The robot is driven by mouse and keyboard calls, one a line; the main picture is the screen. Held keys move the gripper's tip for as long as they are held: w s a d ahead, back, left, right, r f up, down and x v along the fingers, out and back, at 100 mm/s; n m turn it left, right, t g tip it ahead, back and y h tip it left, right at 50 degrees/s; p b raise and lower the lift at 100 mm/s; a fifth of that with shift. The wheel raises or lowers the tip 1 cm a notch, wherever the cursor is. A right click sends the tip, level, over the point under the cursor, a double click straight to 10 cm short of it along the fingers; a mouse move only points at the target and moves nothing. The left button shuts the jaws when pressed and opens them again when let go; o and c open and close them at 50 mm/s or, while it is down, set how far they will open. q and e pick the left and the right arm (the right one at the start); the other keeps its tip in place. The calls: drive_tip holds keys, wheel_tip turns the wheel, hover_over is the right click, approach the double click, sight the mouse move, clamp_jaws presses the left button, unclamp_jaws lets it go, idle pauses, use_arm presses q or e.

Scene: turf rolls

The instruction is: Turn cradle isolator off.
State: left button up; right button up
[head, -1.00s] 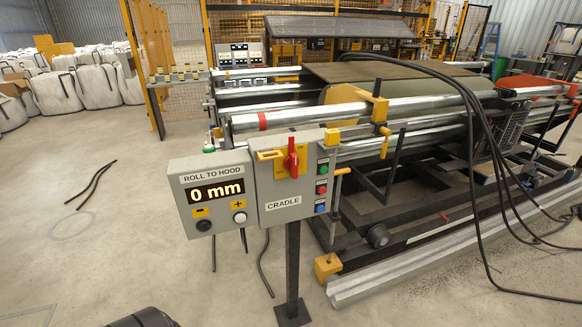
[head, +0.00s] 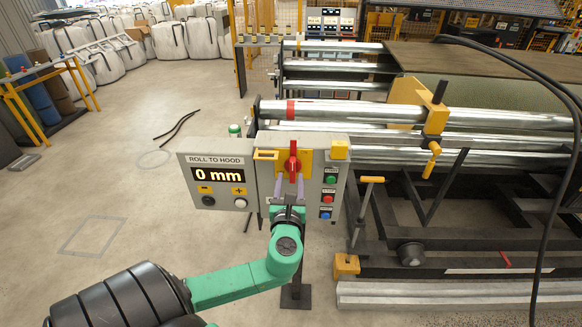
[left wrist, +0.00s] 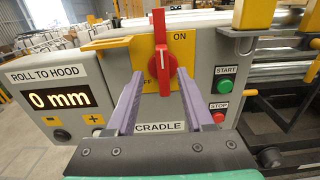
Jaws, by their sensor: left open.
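The red cradle isolator handle (head: 293,158) stands upright on a yellow plate on the grey CRADLE box (head: 338,188). In the left wrist view the handle (left wrist: 160,50) points up, with ON at its upper right and a partly hidden OFF label at its lower left. My left gripper (head: 290,184) is open just below and in front of the handle. In the left wrist view, its two purple fingers (left wrist: 158,80) stand on either side of the handle's lower end, and I see no clear contact. My right gripper is not in view.
The ROLL TO HOOD display (head: 217,174) reads 0 mm, left of the CRADLE box. Green, red and blue buttons (head: 328,197) sit right of the handle. Roller machinery (head: 420,115) and a black cable (head: 560,180) fill the right. Floor at left is mostly clear.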

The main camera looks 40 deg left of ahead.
sight(292, 171)
use_arm(q)
drive_tip(key=x, duration=0.4)
drive_tip(key=shift+w+d, duration=0.1)
drive_tip(key=shift+w, duration=0.25)
clamp_jaws()
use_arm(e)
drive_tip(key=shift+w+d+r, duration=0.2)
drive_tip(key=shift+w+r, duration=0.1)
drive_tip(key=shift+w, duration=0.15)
